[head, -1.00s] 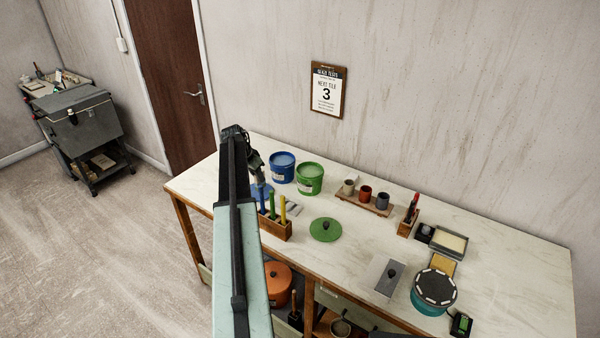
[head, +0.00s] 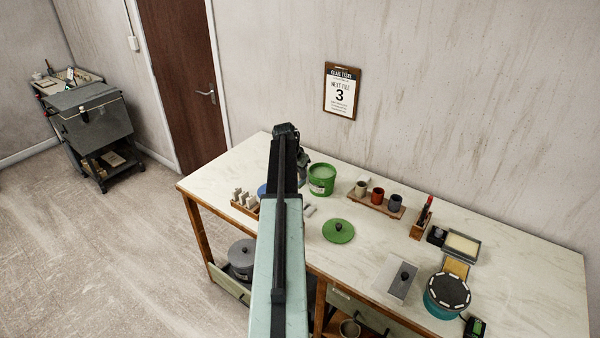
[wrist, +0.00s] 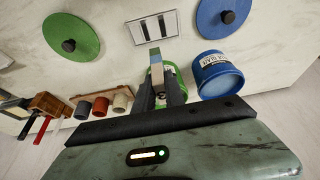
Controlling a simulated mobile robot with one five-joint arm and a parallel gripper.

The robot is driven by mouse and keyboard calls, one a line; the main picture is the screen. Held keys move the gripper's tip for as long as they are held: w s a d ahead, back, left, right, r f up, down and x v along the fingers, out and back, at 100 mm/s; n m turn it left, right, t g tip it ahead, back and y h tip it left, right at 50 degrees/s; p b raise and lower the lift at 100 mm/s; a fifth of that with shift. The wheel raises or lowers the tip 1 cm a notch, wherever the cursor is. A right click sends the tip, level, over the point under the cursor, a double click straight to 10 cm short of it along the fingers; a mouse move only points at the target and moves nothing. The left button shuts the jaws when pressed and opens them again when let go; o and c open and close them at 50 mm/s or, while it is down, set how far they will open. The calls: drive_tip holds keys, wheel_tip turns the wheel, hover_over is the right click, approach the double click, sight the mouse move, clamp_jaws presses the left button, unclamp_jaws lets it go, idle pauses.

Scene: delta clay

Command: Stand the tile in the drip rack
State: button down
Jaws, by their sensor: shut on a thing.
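In the wrist view, the tile's tip appears just below the edge of the drip rack (wrist: 136,31), a pale plate with several dark slots. I cannot tell how high the tile is above the bench. In the head view my gripper (head: 302,172) is mostly behind my arm, and the tile cannot be made out. A small part of the rack (head: 309,211) shows right of my arm.
A green bucket (head: 321,182) and a blue bucket (wrist: 218,76) stand close to my gripper. A green lid (head: 338,231) and a blue lid (wrist: 222,14) lie flat nearby. Three cups (head: 377,195) stand on a wooden board. A block with pale pegs (head: 244,202) is left of my arm.

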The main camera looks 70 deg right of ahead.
sight(299, 182)
drive_tip(key=shift+f+b, duration=3.35)
drive_tip(key=shift+f, duration=0.1)
drive_tip(key=shift+w+a+f, duration=0.1)
drive_tip(key=shift+f, duration=0.05)
drive_tip(key=shift+f+b, duration=2.25)
drive_tip(key=shift+b, duration=0.15)
drive_tip(key=c, duration=1.3)
unclamp_jaws()
wheel_tip(299, 182, up, 7)
drive_tip(key=p, duration=0.7)
